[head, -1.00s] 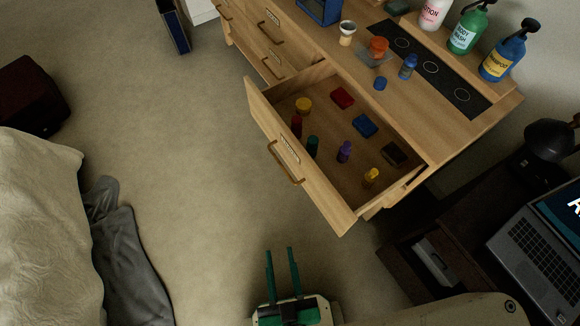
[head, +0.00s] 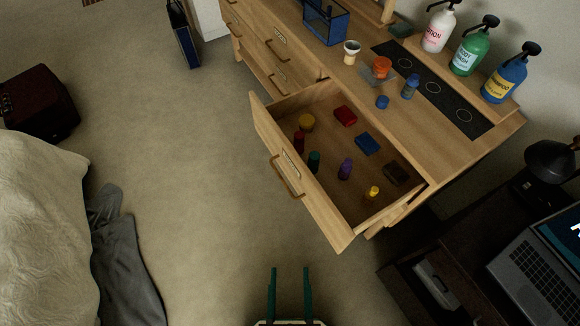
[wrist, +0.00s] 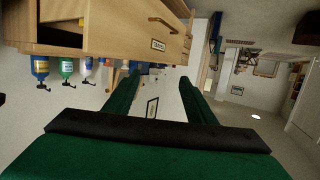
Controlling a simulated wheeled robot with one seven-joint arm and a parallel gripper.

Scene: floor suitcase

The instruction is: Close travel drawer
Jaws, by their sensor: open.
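The travel drawer (head: 305,190) is pulled out of the wooden dresser (head: 440,142), with a brass handle (head: 286,177) and a label on its front. Several small bottles, jars and boxes stand or lie inside it, among them a red box (head: 345,116) and a purple bottle (head: 345,169). My gripper (head: 290,270) is open and empty, below the drawer front in the head view and apart from it. In the wrist view, my green fingers (wrist: 155,85) are spread, and the drawer front with its label (wrist: 158,44) and handle (wrist: 163,24) is above them, upside down.
Pump bottles (head: 470,45) and small containers stand on the dresser top. A dark desk with a laptop (head: 540,270) is at the right. A bed (head: 40,220) with a grey cloth (head: 125,255) is at the left. The carpet (head: 190,180) between is clear.

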